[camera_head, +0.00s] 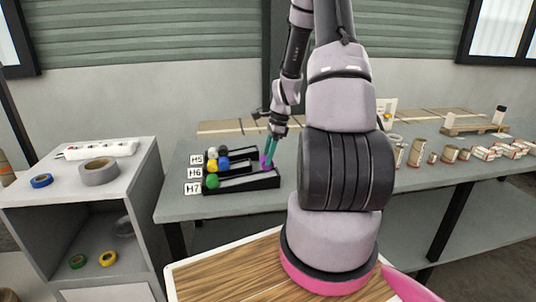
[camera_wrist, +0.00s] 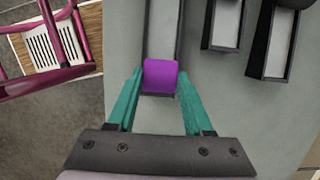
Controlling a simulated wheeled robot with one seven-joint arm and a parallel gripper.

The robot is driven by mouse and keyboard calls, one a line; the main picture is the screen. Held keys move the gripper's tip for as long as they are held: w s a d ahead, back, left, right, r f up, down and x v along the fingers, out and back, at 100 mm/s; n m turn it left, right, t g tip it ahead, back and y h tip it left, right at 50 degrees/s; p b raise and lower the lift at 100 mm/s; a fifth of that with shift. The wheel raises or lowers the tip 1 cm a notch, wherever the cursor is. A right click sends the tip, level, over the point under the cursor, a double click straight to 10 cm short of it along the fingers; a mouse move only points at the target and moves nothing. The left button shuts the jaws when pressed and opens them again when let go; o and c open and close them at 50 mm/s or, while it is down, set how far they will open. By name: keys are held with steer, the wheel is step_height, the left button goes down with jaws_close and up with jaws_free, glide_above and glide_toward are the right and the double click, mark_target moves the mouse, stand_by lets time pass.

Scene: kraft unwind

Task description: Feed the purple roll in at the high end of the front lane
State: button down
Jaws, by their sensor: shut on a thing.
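The purple roll (camera_wrist: 160,76) is between the teal fingers of my gripper (camera_wrist: 160,82), which is shut on it. In the wrist view the roll is at the near end of a pale-floored lane with dark walls. In the head view my gripper (camera_head: 269,152) and the purple roll (camera_head: 264,161) are at the right end of the front lane (camera_head: 245,183), labelled H7. A green roll (camera_head: 212,181) sits at that lane's left end. I cannot tell whether the purple roll touches the lane floor.
Behind are lanes H6, with yellow and blue rolls (camera_head: 222,164), and H5. A grey cabinet (camera_head: 80,190) with tape rolls stands left. Cans and boxes (camera_head: 450,153) line the table's right side. My arm hides the middle of the table.

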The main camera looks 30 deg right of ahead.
steer(key=shift+f, duration=0.15)
steer(key=shift+f, duration=1.15)
jaws_free()
steer(key=shift+r, duration=0.15)
stand_by(0.3)
steer(key=shift+r, duration=4.1)
